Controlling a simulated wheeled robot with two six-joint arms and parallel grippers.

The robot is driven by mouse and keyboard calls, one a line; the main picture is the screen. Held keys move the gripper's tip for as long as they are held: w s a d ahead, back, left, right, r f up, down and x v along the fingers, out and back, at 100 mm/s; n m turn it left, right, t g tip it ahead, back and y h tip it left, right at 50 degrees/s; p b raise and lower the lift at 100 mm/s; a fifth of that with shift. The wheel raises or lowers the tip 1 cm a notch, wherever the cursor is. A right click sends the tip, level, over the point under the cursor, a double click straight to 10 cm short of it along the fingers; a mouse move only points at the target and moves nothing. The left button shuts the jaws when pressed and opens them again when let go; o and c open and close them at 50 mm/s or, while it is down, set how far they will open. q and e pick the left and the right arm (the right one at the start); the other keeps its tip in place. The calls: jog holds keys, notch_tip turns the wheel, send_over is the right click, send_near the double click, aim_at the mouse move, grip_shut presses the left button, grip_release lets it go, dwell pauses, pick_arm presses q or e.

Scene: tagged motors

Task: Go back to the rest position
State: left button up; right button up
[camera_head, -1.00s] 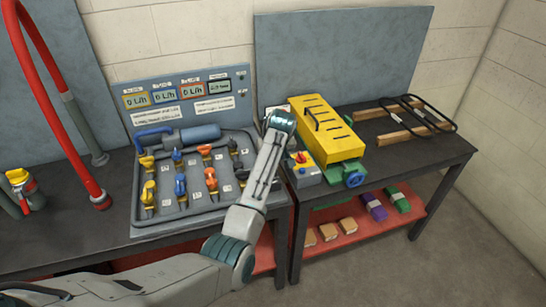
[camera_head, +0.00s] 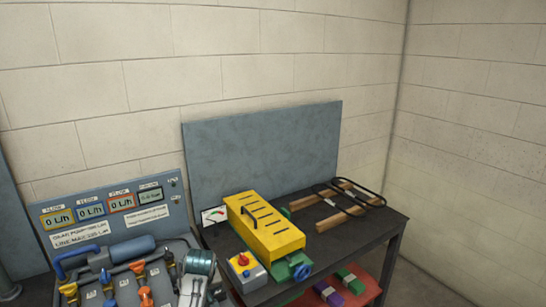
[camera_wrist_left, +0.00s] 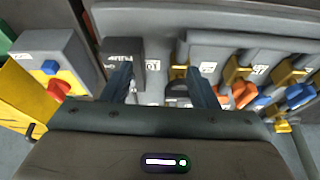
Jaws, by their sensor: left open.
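My left gripper shows in the left wrist view (camera_wrist_left: 160,85) with its two dark fingers apart and nothing between them. It is over the grey valve panel (camera_wrist_left: 240,22), near a dark labelled block (camera_wrist_left: 124,50). My right gripper is in neither view.
A yellow slotted box (camera_head: 265,230) on a green motor (camera_head: 290,268) stands on the dark table (camera_head: 345,242). A grey switch box (camera_head: 245,272) with a red knob is beside it. A black frame with wooden bars (camera_head: 345,203) lies behind right. Orange and yellow valves (camera_head: 140,268) sit on the panel.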

pick_arm(q)
jog(key=s+a+f+m, duration=0.2)
jog(key=s+f, duration=0.2)
jog(key=s, duration=0.7)
jog(key=s+a+f+m, duration=0.1)
jog(key=s+a+f, duration=0.2)
jog(key=s, duration=0.7)
jog(key=s+r+m+h, duration=0.1)
jog(key=s+r+m, duration=0.1)
jog(key=s, duration=0.8)
jog(key=s+r+m, duration=0.2)
jog(key=s, duration=0.7)
notch_tip(320, 180, down, 32)
jog(key=s+a+f+g+b, duration=0.1)
jog(key=a+b, duration=0.1)
jog(key=b, duration=0.1)
jog(key=s+a+f+g+b, duration=0.1)
jog(key=s+f, duration=1.7)
jog(key=f, duration=0.2)
jog(key=shift+s+a+f, duration=0.3)
jog(key=shift+f, duration=0.1)
